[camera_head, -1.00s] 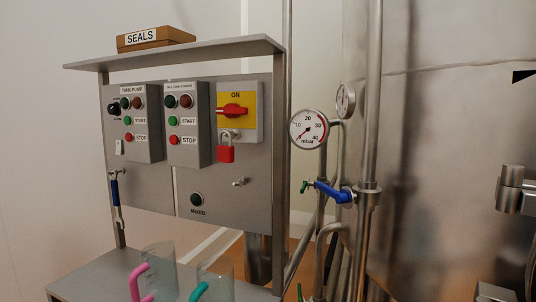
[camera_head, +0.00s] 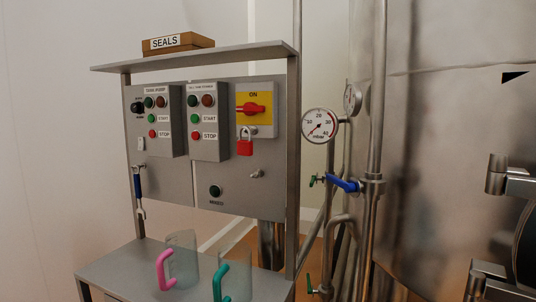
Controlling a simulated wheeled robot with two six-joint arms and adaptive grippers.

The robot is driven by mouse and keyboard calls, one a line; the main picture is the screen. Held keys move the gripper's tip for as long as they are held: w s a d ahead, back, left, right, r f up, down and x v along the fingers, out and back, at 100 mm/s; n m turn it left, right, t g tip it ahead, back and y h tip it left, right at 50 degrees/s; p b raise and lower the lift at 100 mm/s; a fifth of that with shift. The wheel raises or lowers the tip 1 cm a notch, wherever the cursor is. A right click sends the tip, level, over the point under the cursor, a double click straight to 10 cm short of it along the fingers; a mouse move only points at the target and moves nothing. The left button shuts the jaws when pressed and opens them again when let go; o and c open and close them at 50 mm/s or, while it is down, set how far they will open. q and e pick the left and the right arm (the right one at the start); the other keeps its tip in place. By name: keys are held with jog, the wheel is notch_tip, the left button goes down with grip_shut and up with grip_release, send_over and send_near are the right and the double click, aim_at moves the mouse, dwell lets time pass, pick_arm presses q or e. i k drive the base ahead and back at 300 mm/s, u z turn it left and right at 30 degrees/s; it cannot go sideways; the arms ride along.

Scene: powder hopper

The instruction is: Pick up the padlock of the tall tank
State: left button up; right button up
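A red padlock (camera_head: 245,146) with a metal shackle hangs below the yellow switch plate (camera_head: 254,104) with its red rotary handle, marked ON, on the grey control panel (camera_head: 228,182). The tall tank (camera_head: 450,130) is the large steel surface at the right. Neither of my grippers shows in the head view.
A shelf (camera_head: 200,56) with a SEALS box (camera_head: 178,43) overhangs the panel. Jugs with a pink handle (camera_head: 166,269) and a teal handle (camera_head: 219,282) stand on the bench below. A gauge (camera_head: 319,124), blue-handled valve (camera_head: 343,184) and pipes lie right of the panel.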

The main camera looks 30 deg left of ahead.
aim_at(245, 147)
jog(key=z, duration=0.35)
jog(key=k, duration=0.9)
jog(key=z, duration=0.7)
jog(key=i, duration=1.4)
jog(key=u, duration=1.05)
jog(key=i, duration=0.85)
jog(key=u, duration=0.85)
